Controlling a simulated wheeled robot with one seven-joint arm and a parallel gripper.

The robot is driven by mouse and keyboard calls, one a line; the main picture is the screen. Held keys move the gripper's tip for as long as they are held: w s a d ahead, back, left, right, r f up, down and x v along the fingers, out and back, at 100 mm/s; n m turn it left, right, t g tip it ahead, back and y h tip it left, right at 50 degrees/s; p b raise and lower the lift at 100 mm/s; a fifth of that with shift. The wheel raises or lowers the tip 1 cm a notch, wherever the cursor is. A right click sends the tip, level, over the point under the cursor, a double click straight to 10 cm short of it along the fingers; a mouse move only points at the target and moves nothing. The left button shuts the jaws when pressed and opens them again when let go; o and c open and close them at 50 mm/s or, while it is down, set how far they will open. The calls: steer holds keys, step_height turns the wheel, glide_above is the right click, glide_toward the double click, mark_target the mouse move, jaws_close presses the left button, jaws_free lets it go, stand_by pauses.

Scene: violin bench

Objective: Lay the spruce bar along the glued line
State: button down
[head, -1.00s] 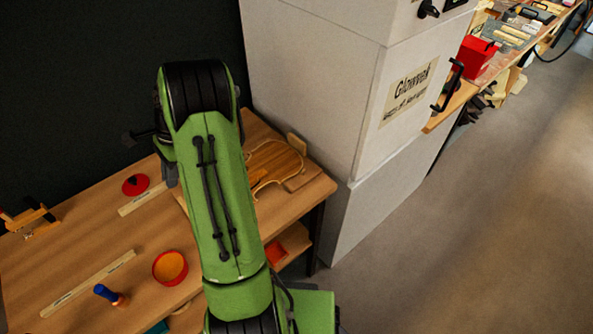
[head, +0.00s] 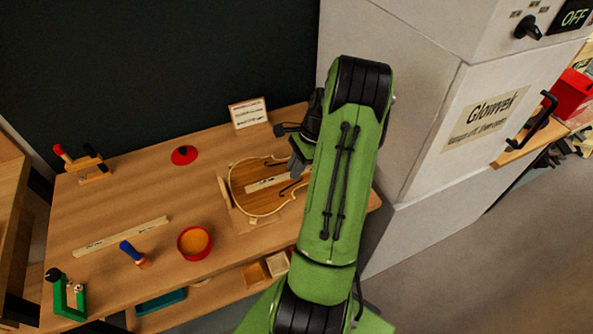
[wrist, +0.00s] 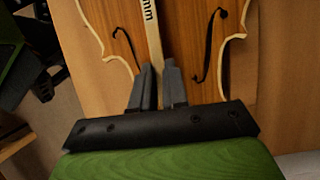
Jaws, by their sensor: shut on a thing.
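The pale spruce bar (head: 268,183) is over the violin plate (head: 243,203), between its dark f-holes, in the head view. In the wrist view the bar (wrist: 152,38) runs lengthwise over the plate (wrist: 115,35), slightly tilted, with lettering on it. My gripper (wrist: 158,72) is shut on the bar near one end. In the head view my gripper (head: 298,165) is at the plate's right side, partly hidden by my arm. I cannot tell whether the bar touches the plate. I cannot make out the glued line.
Another pale strip (head: 122,235) lies on the bench. Near it are a blue-handled tool (head: 131,250), a red bowl (head: 194,243) and a green clamp (head: 65,297). A red disc (head: 184,155) and a card (head: 248,115) stand behind. A grey cabinet (head: 425,110) rises at right.

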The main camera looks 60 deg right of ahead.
steer(key=shift+f, duration=0.1)
steer(key=c, duration=1.1)
jaws_free()
steer(key=shift+f, duration=0.1)
steer(key=shift+c, duration=0.2)
steer(key=p+v, duration=0.4)
steer(key=v, duration=0.8)
step_height(320, 180, up, 6)
steer(key=n+g+h, duration=0.1)
steer(key=n, duration=0.3)
glide_above(283, 174)
steer(key=w+a+r+n+h, duration=0.1)
steer(key=a+r+n, duration=0.2)
steer(key=a, duration=0.3)
steer(key=w+a+r+n+h, duration=0.1)
steer(key=a+r+n, duration=0.2)
steer(key=a, duration=0.3)
steer(key=s+a+r+n+t+h, duration=0.1)
steer(key=s+a+n+t, duration=0.3)
steer(key=s+a+n, duration=0.9)
steer(key=a+r+n, duration=0.1)
steer(key=a, duration=0.1)
steer(key=shift+a+r, duration=0.3)
steer(key=shift+a, duration=0.1)
